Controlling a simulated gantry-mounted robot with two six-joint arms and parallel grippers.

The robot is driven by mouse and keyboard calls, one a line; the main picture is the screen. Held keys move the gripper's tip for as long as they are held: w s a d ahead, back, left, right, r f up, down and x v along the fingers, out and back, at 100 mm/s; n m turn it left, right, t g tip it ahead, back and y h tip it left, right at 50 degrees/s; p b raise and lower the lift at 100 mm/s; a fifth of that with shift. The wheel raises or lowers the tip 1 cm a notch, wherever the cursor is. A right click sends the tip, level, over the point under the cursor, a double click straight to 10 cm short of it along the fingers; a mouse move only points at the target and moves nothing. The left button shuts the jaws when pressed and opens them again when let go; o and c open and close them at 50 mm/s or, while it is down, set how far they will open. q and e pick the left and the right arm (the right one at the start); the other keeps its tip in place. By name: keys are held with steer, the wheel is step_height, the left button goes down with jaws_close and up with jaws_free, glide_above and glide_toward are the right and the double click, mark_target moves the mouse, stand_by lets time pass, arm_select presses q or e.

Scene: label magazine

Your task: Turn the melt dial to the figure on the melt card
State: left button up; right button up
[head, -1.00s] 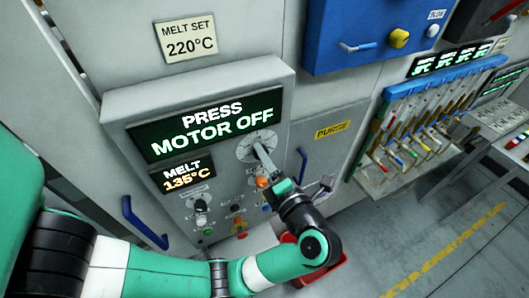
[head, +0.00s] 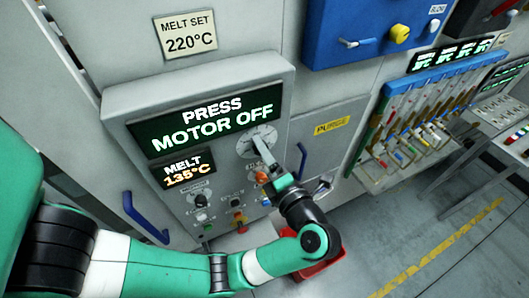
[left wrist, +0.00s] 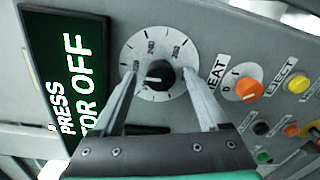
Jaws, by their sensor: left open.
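The melt card (head: 186,35) reads MELT SET 220°C, on the wall above the panel. The melt dial (head: 257,141) is a pale round scale with a black knob (left wrist: 158,76). In the left wrist view its white pointer line points left; the scale figures are too small to read. The melt readout (head: 184,173) shows 135°C. My left gripper (head: 264,166) is open. In the left wrist view its fingers (left wrist: 159,80) lie either side of the knob, with gaps visible; I cannot tell how near they are in depth. My right gripper is not in view.
An orange heat knob (left wrist: 249,88) sits beside the dial, with several buttons further right. A large display (head: 213,121) reads PRESS MOTOR OFF. A blue handle (head: 144,218) stands out at the panel's left. A red bin (head: 318,266) is on the floor below.

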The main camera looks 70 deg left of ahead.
arm_select(q)
steer(key=shift+d, duration=0.1)
steer(key=w+d+b, duration=0.1)
steer(key=d+b, duration=0.2)
steer(key=d, duration=0.8)
steer(key=shift+d+r, duration=0.2)
steer(key=shift+r, duration=0.15)
